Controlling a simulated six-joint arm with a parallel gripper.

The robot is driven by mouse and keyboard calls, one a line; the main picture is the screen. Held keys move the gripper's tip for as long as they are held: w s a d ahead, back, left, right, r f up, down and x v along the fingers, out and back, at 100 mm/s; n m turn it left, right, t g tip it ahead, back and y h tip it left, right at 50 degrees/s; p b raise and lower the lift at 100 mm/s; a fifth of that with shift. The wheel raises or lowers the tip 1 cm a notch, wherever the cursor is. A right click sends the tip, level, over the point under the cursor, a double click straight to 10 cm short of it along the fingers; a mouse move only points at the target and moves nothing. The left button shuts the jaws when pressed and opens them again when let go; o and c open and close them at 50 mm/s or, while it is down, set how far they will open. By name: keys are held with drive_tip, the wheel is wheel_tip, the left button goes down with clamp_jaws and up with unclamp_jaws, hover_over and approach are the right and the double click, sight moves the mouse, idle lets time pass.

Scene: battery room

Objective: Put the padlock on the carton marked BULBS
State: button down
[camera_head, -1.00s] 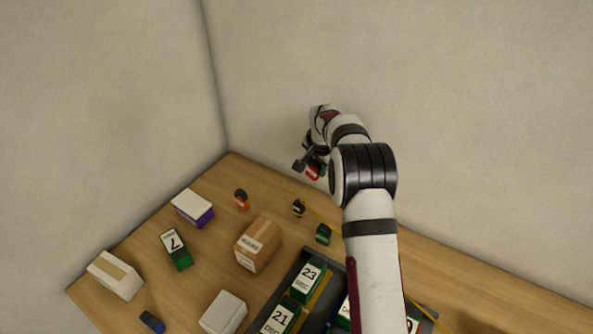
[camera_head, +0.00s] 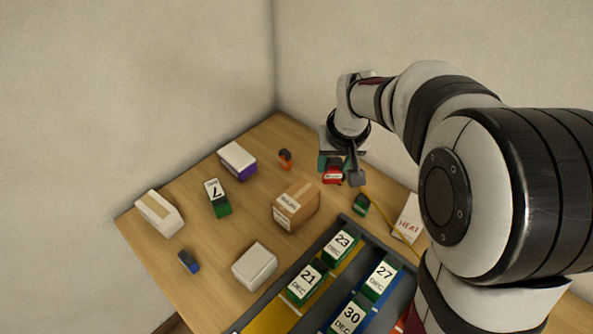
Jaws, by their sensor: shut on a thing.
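The brown carton (camera_head: 305,208) stands on the wooden table near its middle, with a small white label on its side that appears to read BULBS. My gripper (camera_head: 338,172) is up and behind the carton, to its right in the head view, pointing down. It is shut on a red thing (camera_head: 332,174), which seems to be the padlock; the fingers hide part of it. The padlock is apart from the carton, and the carton's top is bare.
A dark tray (camera_head: 352,222) of dated green blocks lies in front right of the carton. A white box (camera_head: 255,266), a green block marked 7 (camera_head: 217,198), a purple-sided box (camera_head: 237,160) and an orange item (camera_head: 286,158) surround it. A HEAT sheet (camera_head: 409,222) lies right.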

drive_tip(key=w+a+f, duration=0.1)
drive_tip(key=a, duration=0.1)
drive_tip(key=w+a+f, duration=0.1)
drive_tip(key=a+f, duration=0.2)
drive_tip(key=a, duration=0.2)
drive_tip(key=shift+w+a+f, duration=0.1)
drive_tip(key=shift+w+f, duration=0.3)
wheel_tip(320, 180, down, 3)
drive_tip(key=shift+a+f, duration=0.1)
drive_tip(key=shift+f, duration=0.4)
drive_tip(key=shift+f, duration=0.15)
drive_tip(key=shift+c, duration=1.7)
unclamp_jaws()
